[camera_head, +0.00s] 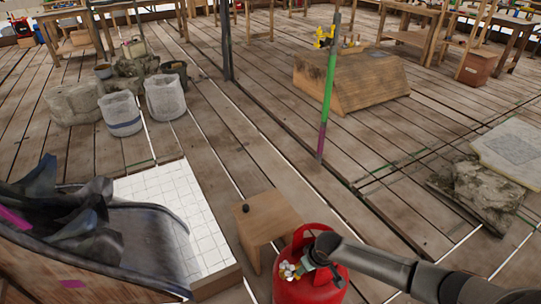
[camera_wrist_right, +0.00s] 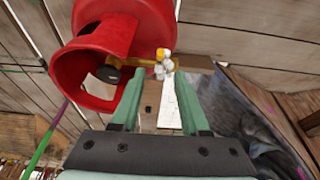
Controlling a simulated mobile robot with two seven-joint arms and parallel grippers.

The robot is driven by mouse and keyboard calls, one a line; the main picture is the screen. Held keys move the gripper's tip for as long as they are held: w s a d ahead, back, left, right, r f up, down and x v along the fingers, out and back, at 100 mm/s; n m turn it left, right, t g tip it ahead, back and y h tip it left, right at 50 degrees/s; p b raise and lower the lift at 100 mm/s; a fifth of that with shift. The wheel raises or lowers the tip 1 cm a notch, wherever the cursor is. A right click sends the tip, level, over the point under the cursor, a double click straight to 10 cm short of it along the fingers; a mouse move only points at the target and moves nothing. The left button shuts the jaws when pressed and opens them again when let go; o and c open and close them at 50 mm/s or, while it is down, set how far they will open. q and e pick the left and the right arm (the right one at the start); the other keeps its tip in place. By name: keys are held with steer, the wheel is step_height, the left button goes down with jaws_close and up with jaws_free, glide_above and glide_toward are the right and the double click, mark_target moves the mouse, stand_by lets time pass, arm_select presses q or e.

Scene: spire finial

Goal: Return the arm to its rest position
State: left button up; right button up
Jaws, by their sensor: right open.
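My right arm comes in from the lower right of the head view. Its gripper (camera_head: 307,264) is over the top of a red gas cylinder (camera_head: 309,291). In the right wrist view the two green fingers of the gripper (camera_wrist_right: 160,78) are apart, with nothing held between them. The red cylinder (camera_wrist_right: 118,38) with its collar fills the upper left there. Its brass valve (camera_wrist_right: 145,62) and pale knobs lie just beyond the fingertips; I cannot tell whether they touch. My left gripper is not in view.
A chute with dark bags (camera_head: 65,210) and a white tiled board (camera_head: 165,200) lie farther left. A green and purple pole (camera_head: 329,85) stands upright. Stone slabs (camera_head: 485,195) lie right.

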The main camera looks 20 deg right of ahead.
steer(key=s+a+r+n+t+y+p, duration=0.1)
steer(key=s+a+y+p, duration=0.1)
steer(key=s+a, duration=0.35)
steer(key=s+a+r+n+t+y+p, duration=0.1)
steer(key=s+a+r+t, duration=0.15)
steer(key=a, duration=0.65)
steer(key=s+d+r+m+t+p, duration=0.1)
steer(key=s+r+t+p, duration=0.1)
steer(key=s+r, duration=0.4)
steer(key=shift+s+d+r+t+h, duration=0.2)
steer(key=shift+s+t+h, duration=0.2)
steer(key=shift+s, duration=0.15)
steer(key=shift+f, duration=0.1)
